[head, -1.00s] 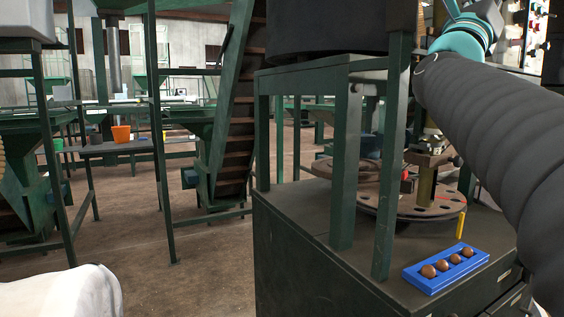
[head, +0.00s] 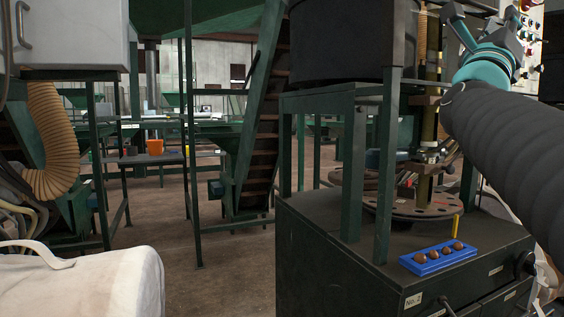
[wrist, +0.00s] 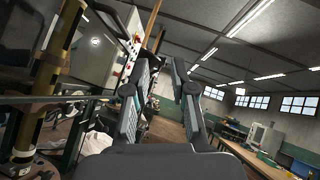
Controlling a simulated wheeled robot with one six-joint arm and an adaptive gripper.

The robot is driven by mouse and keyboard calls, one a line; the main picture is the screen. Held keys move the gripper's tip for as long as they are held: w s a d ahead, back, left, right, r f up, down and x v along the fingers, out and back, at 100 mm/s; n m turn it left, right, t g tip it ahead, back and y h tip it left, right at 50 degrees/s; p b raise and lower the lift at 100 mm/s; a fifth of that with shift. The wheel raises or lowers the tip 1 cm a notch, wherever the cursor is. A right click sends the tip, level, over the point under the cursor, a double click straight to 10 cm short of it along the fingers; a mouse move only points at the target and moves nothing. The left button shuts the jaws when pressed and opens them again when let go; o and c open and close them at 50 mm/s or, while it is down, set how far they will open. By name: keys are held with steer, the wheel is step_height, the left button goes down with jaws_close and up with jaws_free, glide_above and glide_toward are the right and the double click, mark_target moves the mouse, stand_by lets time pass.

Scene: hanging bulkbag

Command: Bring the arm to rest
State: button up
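My dark ribbed arm (head: 515,140) reaches in from the right edge of the head view and points up and to the left. Its teal wrist joint (head: 487,68) is at the upper right, beside the machine's brass column. In the wrist view the two fingers of my gripper (wrist: 160,68) stand apart with a clear gap. Nothing shows between them. The gripper is raised and points towards the far room and ceiling.
A dark green machine cabinet (head: 330,255) stands below and left of the arm. A blue tray (head: 415,265) of brown balls lies on it. A white bulk bag (head: 90,285) is at lower left, near a tan hose (head: 48,140). Open floor (head: 225,275) lies between.

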steer(key=w+a+f+n+y, duration=0.1)
steer(key=a+f+n+y, duration=0.45)
steer(key=f+n, duration=0.3)
steer(key=w+a+f+n+y, duration=0.1)
steer(key=a+f+n+y, duration=0.45)
steer(key=f+n, duration=0.3)
steer(key=w+a+f+n+y, duration=0.1)
steer(key=a+f+n+y, duration=0.4)
steer(key=f+n+y, duration=0.3)
steer(key=s+a+f+n+g, duration=0.1)
steer(key=s+f+n+g, duration=0.3)
steer(key=s+f, duration=0.3)
steer(key=s+a+f+n+g, duration=0.2)
steer(key=s+f+n+g, duration=0.2)
steer(key=f, duration=1.1)
steer(key=s+a+f+n+g, duration=0.1)
steer(key=s+f+n+g, duration=0.3)
steer(key=s+f, duration=0.6)
steer(key=f+n, duration=0.1)
steer(key=n, duration=0.1)
steer(key=shift+a+n, duration=0.25)
steer(key=shift+n, duration=0.15)
